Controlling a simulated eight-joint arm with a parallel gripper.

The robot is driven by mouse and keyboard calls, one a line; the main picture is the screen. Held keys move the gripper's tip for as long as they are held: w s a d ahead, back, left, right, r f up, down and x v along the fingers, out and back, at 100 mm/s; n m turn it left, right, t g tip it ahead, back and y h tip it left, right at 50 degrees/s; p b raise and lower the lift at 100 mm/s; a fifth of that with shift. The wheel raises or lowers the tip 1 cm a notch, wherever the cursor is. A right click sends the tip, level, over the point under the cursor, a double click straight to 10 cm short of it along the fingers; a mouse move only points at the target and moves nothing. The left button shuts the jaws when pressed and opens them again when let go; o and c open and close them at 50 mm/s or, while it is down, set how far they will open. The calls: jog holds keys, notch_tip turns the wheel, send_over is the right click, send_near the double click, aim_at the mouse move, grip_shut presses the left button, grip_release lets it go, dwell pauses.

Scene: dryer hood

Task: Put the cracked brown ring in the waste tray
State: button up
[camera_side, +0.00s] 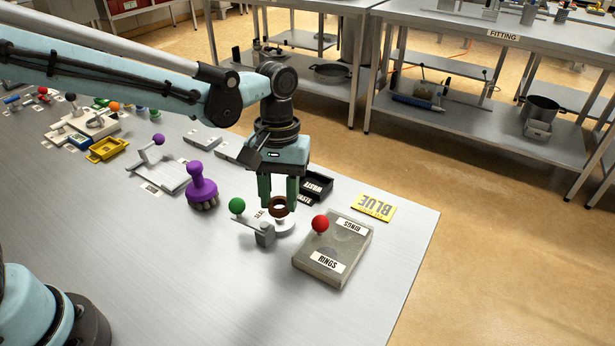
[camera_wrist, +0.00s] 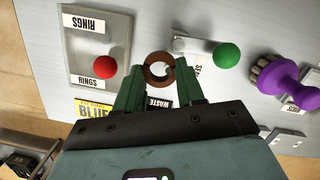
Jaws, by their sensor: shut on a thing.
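The brown ring (camera_side: 279,207) is between the green fingertips of my gripper (camera_side: 279,194), above a round white seat (camera_side: 283,228). The ring also shows in the wrist view (camera_wrist: 159,68), where a gap or dark mark shows on its rim, with my gripper's fingertips (camera_wrist: 157,82) closed about it. I cannot tell whether it touches the seat. The waste tray (camera_side: 316,186) is a black box with a white WASTE label, just behind and to the right of my gripper. Part of it is hidden by the gripper; its label shows in the wrist view (camera_wrist: 159,103).
A grey RINGS box (camera_side: 335,250) with a red ball knob (camera_side: 320,223) stands at front right. A green-knobbed lever (camera_side: 237,205) stands left of the seat, and a purple brush (camera_side: 201,185) farther left. A yellow BLUE card (camera_side: 374,207) lies near the table's right edge.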

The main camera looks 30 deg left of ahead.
jog(key=s+d+r, duration=0.5)
jog(key=s, duration=0.1)
jog(key=w+a+r+m, duration=0.1)
jog(key=a+r+m, duration=0.15)
jog(key=a, duration=0.75)
jog(key=w+a+r+m, duration=0.1)
jog(key=a+r+m, duration=0.15)
jog(key=a, duration=0.75)
jog(key=n, duration=0.5)
send_over(91, 174)
jog(key=f, duration=1.2)
jog(key=shift+w+d+f, duration=0.1)
jog(key=shift+w+f, duration=0.1)
jog(key=shift+w, duration=0.2)
jog(key=shift+s+a+f, duration=0.15)
jog(key=shift+a+f, duration=0.15)
jog(key=shift+f, duration=1.95)
jog(key=shift+f, duration=0.1)
